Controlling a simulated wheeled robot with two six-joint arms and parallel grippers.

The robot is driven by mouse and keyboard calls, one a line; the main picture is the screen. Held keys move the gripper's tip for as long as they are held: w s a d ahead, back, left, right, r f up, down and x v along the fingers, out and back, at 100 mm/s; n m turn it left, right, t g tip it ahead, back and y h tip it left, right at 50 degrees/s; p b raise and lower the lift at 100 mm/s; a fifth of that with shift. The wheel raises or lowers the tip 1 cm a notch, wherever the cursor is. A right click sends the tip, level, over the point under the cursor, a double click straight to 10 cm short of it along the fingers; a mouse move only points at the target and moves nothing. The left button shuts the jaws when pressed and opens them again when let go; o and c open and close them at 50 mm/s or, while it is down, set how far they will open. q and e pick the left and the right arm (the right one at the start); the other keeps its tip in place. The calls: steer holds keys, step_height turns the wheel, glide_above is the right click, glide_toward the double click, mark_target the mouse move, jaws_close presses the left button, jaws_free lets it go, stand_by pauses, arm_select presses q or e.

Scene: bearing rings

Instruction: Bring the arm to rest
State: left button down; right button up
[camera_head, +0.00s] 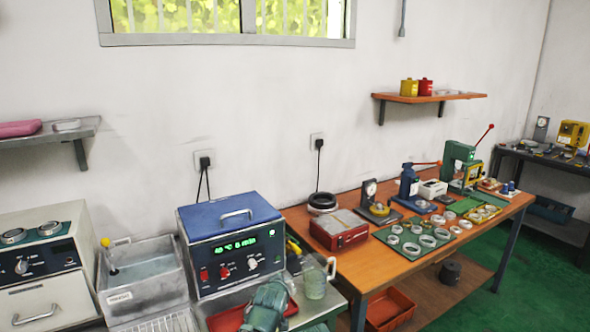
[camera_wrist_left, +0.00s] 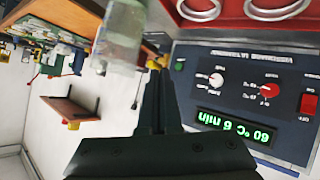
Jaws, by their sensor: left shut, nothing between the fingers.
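My left gripper shows in the left wrist view (camera_wrist_left: 158,95) with its two dark fingers together and nothing between them. It is in front of the control panel of the blue-topped heated bath unit (camera_head: 230,245), whose lit green display (camera_wrist_left: 235,127) appears upside down in the wrist view. In the head view a teal part of my left arm (camera_head: 266,304) shows low in the middle, over a red tray (camera_head: 222,321); the fingers cannot be made out there. My right gripper is in neither view.
A clear glass jar (camera_head: 314,279) stands close right of my arm, and shows near the fingertips in the wrist view (camera_wrist_left: 120,32). A grey basin (camera_head: 140,292) is at left. The wooden bench (camera_head: 354,272) holds a red box (camera_head: 340,230), ring tray (camera_head: 417,241) and presses.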

arm_select(q)
steer(key=s+a+f+g, duration=0.1)
steer(key=s+a+f, duration=0.1)
steer(key=s+a, duration=0.1)
steer(key=s+a+f+g+y, duration=0.1)
steer(key=s+a+f+g, duration=0.1)
steer(key=s+a+f, duration=0.1)
steer(key=s+a+f+m+g, duration=0.1)
steer(key=s+a+f+g, duration=0.1)
steer(key=s+a, duration=0.1)
steer(key=shift+s+a+f+y, duration=0.1)
steer(key=shift+s+f+y, duration=0.1)
steer(key=shift+s, duration=0.2)
steer(key=shift+s+f+y, duration=0.1)
steer(key=shift+s+y, duration=0.1)
steer(key=shift+s, duration=0.15)
steer(key=s+a+f+m+g, duration=0.1)
steer(key=s+a+f+g, duration=0.15)
steer(key=s, duration=0.45)
steer(key=s+a+f+m+g, duration=0.1)
steer(key=s+a+g, duration=0.25)
steer(key=s, duration=0.35)
steer(key=s+d+f+m+g+y+b, duration=0.1)
steer(key=s+d+f+m+b, duration=0.3)
steer(key=d+f+b, duration=0.7)
step_height(320, 180, up, 19)
steer(key=s+d+p, duration=0.1)
steer(key=p, duration=1.7)
steer(key=shift+s+f+n, duration=0.2)
steer(key=shift+n, duration=0.1)
